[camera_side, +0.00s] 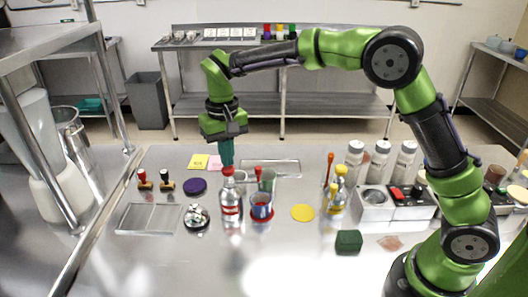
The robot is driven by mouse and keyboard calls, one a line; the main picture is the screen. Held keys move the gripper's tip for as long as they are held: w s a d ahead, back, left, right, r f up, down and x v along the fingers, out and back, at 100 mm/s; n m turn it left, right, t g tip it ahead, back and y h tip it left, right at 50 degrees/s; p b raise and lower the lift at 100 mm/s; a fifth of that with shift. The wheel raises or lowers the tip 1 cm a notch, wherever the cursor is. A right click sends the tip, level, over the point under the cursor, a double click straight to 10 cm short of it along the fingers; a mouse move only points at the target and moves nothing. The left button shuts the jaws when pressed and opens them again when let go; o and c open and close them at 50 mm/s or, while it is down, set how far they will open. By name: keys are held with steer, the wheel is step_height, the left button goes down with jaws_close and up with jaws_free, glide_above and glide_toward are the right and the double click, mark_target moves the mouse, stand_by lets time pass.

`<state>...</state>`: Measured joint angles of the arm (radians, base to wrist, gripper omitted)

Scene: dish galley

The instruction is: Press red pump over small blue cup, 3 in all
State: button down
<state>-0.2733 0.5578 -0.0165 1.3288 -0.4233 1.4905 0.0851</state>
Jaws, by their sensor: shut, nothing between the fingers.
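The red pump (228,172) tops a clear bottle with a red and white label, standing upright mid-table. My gripper (227,166) is shut and points straight down at the pump head. Its tips are at or just above the red top; I cannot tell whether they touch. A small blue cup (261,208) stands just right of the bottle, on a red disc (262,217). Red shows inside the cup. The pump's spout is too small to make out.
A greenish glass (268,183) stands close behind the cup. Bottles with yellow tops (335,200) stand to the right, past a yellow disc (302,212). A metal bell-like object (196,217) and a clear tray (150,219) lie left. The front middle is clear.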

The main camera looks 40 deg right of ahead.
steer(key=shift+f, duration=1.2)
steer(key=shift+r, duration=1.55)
step_height(320, 180, up, 6)
